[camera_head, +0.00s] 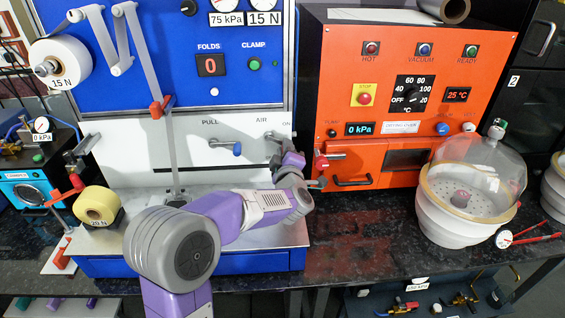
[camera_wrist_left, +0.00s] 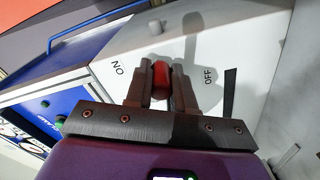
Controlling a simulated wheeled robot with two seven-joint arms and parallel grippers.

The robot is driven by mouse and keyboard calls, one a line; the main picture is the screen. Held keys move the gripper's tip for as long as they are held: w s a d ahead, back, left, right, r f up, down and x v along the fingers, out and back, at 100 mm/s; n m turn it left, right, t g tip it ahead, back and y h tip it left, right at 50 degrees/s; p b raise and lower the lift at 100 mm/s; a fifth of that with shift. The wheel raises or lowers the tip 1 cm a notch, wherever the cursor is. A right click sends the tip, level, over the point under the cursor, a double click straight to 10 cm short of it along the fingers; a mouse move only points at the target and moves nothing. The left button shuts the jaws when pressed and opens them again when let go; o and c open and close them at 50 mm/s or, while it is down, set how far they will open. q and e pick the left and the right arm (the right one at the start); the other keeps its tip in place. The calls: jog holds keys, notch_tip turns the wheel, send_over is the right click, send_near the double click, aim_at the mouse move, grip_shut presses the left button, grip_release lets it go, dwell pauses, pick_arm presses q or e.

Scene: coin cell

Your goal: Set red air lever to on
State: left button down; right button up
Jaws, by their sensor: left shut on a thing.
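The red air lever shows in the left wrist view as a red grip (camera_wrist_left: 160,82) between my fingers, with the ON label (camera_wrist_left: 118,68) to its left and the OFF label (camera_wrist_left: 208,75) to its right. My left gripper (camera_wrist_left: 160,88) is shut on that red grip. In the head view my left gripper (camera_head: 273,138) is at the white panel (camera_head: 130,140), just below the AIR and ON lettering. There the gripper hides the red grip. My right gripper is not in view.
A blue-tipped lever (camera_head: 237,149) sits left of the gripper, under PULL. The orange oven (camera_head: 345,90) stands close on the right, with a red valve handle (camera_head: 321,162) near my wrist. A glass-domed chamber (camera_head: 475,170) stands farther right on the dark bench (camera_head: 370,240).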

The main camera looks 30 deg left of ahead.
pick_arm(q)
jog(key=n+b, duration=0.1)
jog(key=r+n+b, duration=0.1)
jog(key=n, duration=0.1)
jog(key=shift+w+d, duration=0.1)
jog(key=shift+d, duration=0.1)
jog(key=shift+r+n+b, duration=0.6)
jog(key=shift+n+b, duration=0.25)
jog(key=shift+n, duration=0.35)
jog(key=c, duration=1)
grip_release()
jog(key=shift+o, duration=0.2)
jog(key=p+v, duration=0.1)
jog(key=v, duration=0.6)
jog(key=shift+d, duration=0.2)
